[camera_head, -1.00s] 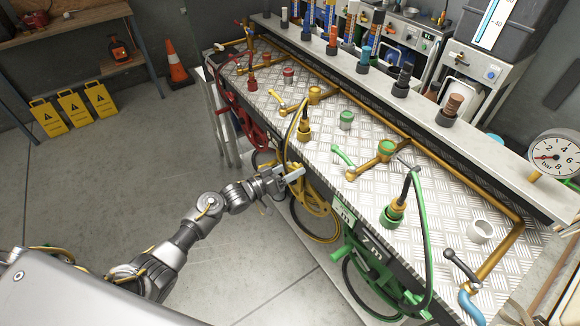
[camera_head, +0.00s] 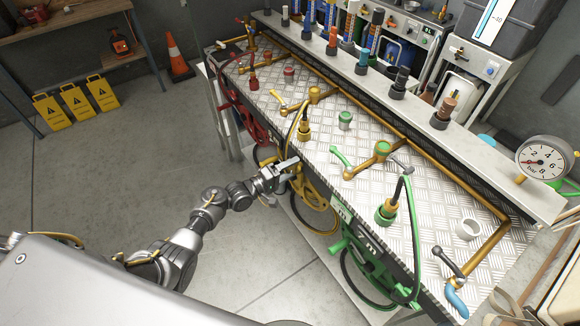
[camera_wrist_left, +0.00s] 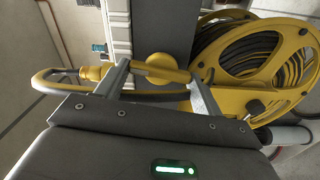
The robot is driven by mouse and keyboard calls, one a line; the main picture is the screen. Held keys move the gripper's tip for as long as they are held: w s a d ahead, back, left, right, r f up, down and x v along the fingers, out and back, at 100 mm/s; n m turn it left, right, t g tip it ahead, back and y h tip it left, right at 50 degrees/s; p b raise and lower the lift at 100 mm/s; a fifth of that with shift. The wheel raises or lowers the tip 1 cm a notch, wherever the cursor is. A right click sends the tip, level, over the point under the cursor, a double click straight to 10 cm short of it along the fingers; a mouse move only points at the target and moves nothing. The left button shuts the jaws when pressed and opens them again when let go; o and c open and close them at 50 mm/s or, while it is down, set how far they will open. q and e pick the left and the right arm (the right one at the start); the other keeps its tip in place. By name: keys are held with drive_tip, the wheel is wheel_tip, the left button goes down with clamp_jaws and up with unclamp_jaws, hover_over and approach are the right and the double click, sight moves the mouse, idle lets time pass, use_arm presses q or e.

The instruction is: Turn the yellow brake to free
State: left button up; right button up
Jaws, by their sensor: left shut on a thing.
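My left gripper (camera_head: 287,165) is at the front edge of the bench, at the yellow hose reel (camera_head: 318,197). In the left wrist view the two fingers (camera_wrist_left: 160,80) stand either side of a short yellow bar with a round knob, the yellow brake (camera_wrist_left: 164,66). The gripper is shut on it. In the head view my gripper hides the brake. The yellow reel (camera_wrist_left: 255,62) with its dark hose stands right of the fingers in the wrist view. My right gripper is not in view.
A green reel (camera_head: 365,258) hangs to the right and a red reel (camera_head: 250,122) to the left. The bench top (camera_head: 335,145) carries valves, couplings and hoses. A yellow hose (camera_wrist_left: 55,84) loops left of the fingers.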

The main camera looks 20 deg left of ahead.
use_arm(q)
drive_tip(key=shift+n, duration=0.9)
drive_tip(key=shift+p, duration=0.3)
drive_tip(key=o, duration=1)
drive_tip(key=shift+a, duration=0.1)
drive_tip(key=v, duration=1.1)
drive_tip(key=shift+b, duration=0.3)
